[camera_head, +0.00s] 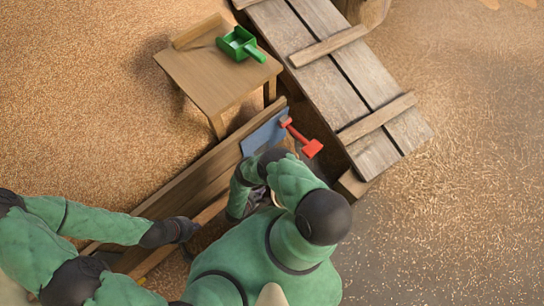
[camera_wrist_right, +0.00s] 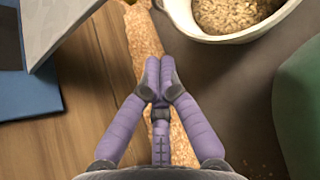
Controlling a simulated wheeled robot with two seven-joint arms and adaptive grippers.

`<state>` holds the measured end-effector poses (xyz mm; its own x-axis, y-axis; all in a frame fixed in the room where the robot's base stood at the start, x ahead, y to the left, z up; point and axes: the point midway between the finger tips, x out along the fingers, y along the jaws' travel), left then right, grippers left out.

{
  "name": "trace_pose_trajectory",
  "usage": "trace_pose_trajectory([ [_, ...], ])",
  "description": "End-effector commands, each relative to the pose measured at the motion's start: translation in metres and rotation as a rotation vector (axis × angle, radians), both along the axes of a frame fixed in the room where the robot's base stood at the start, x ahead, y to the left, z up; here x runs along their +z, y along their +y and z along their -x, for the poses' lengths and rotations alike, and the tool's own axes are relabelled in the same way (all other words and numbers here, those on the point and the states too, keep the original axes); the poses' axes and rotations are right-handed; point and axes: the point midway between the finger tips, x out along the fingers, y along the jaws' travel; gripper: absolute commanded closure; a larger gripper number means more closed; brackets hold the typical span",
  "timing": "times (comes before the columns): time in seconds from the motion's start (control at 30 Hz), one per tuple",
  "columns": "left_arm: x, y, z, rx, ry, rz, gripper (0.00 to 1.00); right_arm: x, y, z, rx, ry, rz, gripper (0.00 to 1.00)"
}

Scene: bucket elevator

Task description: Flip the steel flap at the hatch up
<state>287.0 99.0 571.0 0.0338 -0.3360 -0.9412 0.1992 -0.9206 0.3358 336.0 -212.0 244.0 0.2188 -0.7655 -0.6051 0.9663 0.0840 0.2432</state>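The steel flap (camera_head: 260,136) is a flat blue-grey plate at the upper end of the long wooden boards, left of a small red tool. In the right wrist view, a grey and blue plate (camera_wrist_right: 40,94), apparently the flap, lies at the left edge against wood. My right gripper (camera_wrist_right: 158,72) has its purple fingers drawn together with nothing visible between them, to the right of that plate and apart from it. In the head view my right arm mostly hides this gripper. My left gripper (camera_head: 184,229) is a dark shape beside the boards, well below the flap; its fingers are unclear.
A green scoop (camera_head: 240,45) lies on a small wooden table (camera_head: 205,72). A slatted plank ramp (camera_head: 335,75) stands at upper right. A pale bucket of grain (camera_wrist_right: 275,25) is near my right gripper. Grain covers the floor.

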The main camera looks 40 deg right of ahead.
Motion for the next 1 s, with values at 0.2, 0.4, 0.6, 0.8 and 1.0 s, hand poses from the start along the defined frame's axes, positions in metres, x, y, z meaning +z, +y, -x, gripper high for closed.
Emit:
trace_pose_trajectory([
  [0.2, -0.004, 0.000, 0.000, 0.000, 0.000, 0.000, 1.00, -0.007, -0.007, -0.002, -0.003, 0.001, -0.001, 1.00],
  [0.4, -0.016, 0.000, 0.000, 0.000, 0.000, 0.000, 1.00, -0.027, -0.031, -0.008, -0.007, 0.001, 0.000, 1.00],
  [0.6, -0.030, 0.000, 0.000, 0.000, 0.000, 0.000, 1.00, -0.050, -0.060, -0.015, -0.006, 0.002, 0.000, 1.00],
  [0.8, -0.036, 0.000, 0.000, 0.000, 0.001, 0.000, 1.00, -0.054, -0.078, -0.021, 0.000, 0.001, -0.001, 1.00],
  [1.0, -0.035, 0.000, 0.000, 0.000, 0.000, 0.000, 1.00, -0.035, -0.078, -0.017, 0.000, 0.001, -0.001, 1.00],
])
